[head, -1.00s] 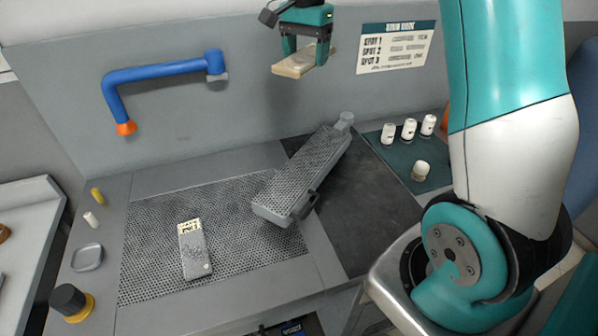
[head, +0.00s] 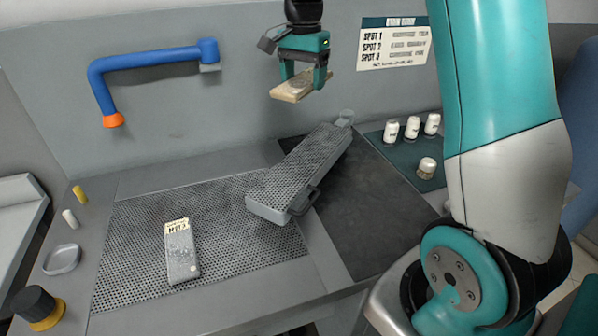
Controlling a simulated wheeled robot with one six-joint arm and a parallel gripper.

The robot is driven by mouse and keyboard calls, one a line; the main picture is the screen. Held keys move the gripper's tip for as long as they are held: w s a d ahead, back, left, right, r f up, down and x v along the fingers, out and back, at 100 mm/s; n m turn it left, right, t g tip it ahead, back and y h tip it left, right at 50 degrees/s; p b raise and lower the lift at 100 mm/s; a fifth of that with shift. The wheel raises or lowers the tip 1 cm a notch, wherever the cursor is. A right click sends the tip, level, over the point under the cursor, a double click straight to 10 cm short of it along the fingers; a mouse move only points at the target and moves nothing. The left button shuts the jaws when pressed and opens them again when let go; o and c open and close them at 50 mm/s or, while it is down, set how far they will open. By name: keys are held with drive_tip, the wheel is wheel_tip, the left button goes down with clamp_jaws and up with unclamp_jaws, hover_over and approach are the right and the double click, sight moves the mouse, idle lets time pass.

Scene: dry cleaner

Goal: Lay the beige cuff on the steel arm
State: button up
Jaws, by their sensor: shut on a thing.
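My gripper (head: 304,82) is in the upper middle of the head view, shut on the beige cuff (head: 288,93). The cuff is a flat beige piece with a faint round mark on top, held in the air between the two fingers. The steel arm (head: 300,170) is a long perforated grey board lying diagonally below the cuff, with its far narrow end at the upper right. Its top is bare. The cuff hangs apart from it, above and behind its far half.
A grey tagged piece (head: 181,255) lies on the perforated table panel (head: 130,235). A blue pipe with an orange nozzle (head: 113,120) juts from the back wall. Several white bottles (head: 412,128) stand on a green mat at right. A small dish (head: 62,259) is at left.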

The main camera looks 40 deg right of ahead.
sight(302, 162)
wheel_tip(302, 162, down, 20)
drive_tip(key=p, duration=0.4)
drive_tip(key=shift+r, duration=0.1)
drive_tip(key=shift+f, duration=0.2)
drive_tip(key=o, duration=0.9)
drive_tip(key=shift+r, duration=0.15)
